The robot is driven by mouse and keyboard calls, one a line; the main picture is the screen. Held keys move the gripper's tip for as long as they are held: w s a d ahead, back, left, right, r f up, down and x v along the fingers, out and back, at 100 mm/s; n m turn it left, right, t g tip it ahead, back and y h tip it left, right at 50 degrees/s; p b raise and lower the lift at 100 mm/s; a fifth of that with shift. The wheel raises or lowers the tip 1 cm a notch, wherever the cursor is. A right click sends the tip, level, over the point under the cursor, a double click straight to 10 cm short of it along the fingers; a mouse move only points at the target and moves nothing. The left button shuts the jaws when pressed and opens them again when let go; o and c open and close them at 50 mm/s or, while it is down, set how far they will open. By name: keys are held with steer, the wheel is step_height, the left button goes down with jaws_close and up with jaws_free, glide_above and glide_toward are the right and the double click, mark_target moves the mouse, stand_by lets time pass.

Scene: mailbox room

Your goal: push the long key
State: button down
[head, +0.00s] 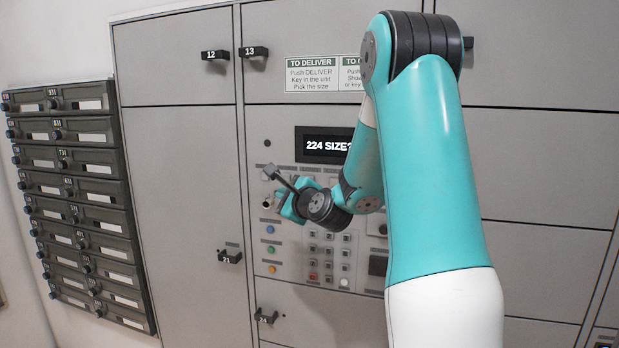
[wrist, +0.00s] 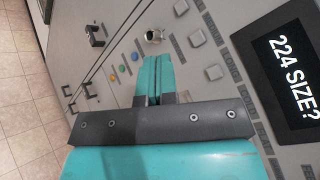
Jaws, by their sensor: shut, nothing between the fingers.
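The grey control panel (head: 292,258) carries a dark display (head: 324,146) reading "224 SIZE?"; the display also shows in the wrist view (wrist: 288,68).
Blue, green and orange buttons (head: 270,249) sit low on the panel's left, below a round metal lock (wrist: 154,37). A keypad (head: 328,265) is right of them. Handles 21 (head: 230,257) and 24 (head: 266,316) stick out nearby. Dark mailboxes (head: 75,200) stand left.

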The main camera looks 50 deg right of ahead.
steer(key=shift+s+d+r+m+h, duration=0.1)
steer(key=shift+s+d+m+h, duration=0.15)
steer(key=shift+d+m, duration=0.3)
steer(key=shift+s+d+r+m+h, duration=0.15)
steer(key=shift+d+m+h, duration=0.2)
steer(key=shift+d, duration=0.35)
steer(key=shift+d+f, duration=0.1)
steer(key=w+d, duration=0.3)
steer(key=d, duration=0.5)
steer(key=shift+w+p, duration=0.2)
steer(key=shift+p, duration=0.15)
stand_by(1.0)
steer(key=shift+w+d, duration=0.15)
steer(key=shift+d, duration=0.15)
steer(key=shift+w+d, duration=0.15)
steer(key=shift+d, duration=0.25)
stand_by(0.5)
steer(key=shift+a, duration=0.1)
steer(key=shift+s+a, duration=0.35)
steer(key=shift+a, duration=0.3)
